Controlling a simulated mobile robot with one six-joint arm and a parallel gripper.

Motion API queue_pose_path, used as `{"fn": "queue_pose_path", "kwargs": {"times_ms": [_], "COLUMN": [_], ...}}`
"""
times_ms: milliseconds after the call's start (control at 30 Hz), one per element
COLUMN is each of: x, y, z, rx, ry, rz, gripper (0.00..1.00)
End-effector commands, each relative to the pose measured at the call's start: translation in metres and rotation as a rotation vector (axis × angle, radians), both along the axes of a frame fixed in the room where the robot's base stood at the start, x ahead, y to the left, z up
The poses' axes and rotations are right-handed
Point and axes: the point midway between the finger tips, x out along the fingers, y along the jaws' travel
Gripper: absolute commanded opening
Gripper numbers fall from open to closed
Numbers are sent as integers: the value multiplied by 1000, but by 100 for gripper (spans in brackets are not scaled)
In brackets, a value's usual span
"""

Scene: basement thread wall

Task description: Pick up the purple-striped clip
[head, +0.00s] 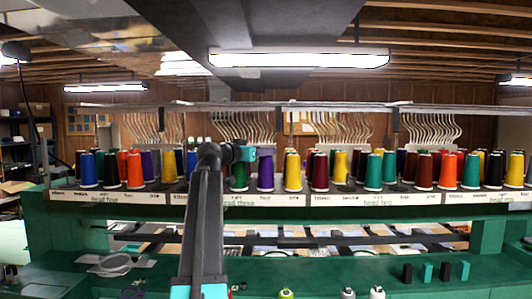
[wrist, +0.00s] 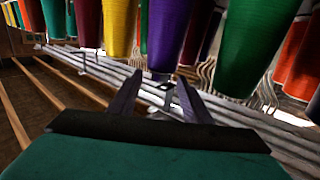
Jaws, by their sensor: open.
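I cannot pick out a purple-striped clip in either view. My gripper (wrist: 158,82) is open in the wrist view, its two dark fingers apart. A purple thread cone (wrist: 171,32) is just beyond the fingertips, and a small grey-green piece (wrist: 168,96) shows between the fingers, too blurred to name. In the head view my arm reaches up to the thread shelf. The gripper end (head: 245,153) is in front of the row, near a green cone (head: 239,178) and a purple cone (head: 265,172). Its fingers are not clear there.
Many coloured cones stand along the labelled shelf (head: 380,199), leaving little room between them. Below is a green bench (head: 330,275). Small black and teal blocks (head: 426,272) stand at its right, a grey object (head: 115,264) lies at its left, and spools (head: 348,293) show at the front edge.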

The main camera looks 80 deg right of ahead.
Motion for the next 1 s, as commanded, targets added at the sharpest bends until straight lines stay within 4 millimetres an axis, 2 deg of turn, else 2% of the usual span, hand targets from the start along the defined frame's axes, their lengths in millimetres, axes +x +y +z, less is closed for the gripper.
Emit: {"fn": "queue_pose_path", "kwargs": {"times_ms": [400,467,667,1000], "x": [0,0,0,0], "y": [0,0,0,0], "z": [0,0,0,0], "rx": [0,-1,-1,-1], "ry": [0,0,0,0], "rz": [0,0,0,-1], "gripper": [44,36,2,0]}}
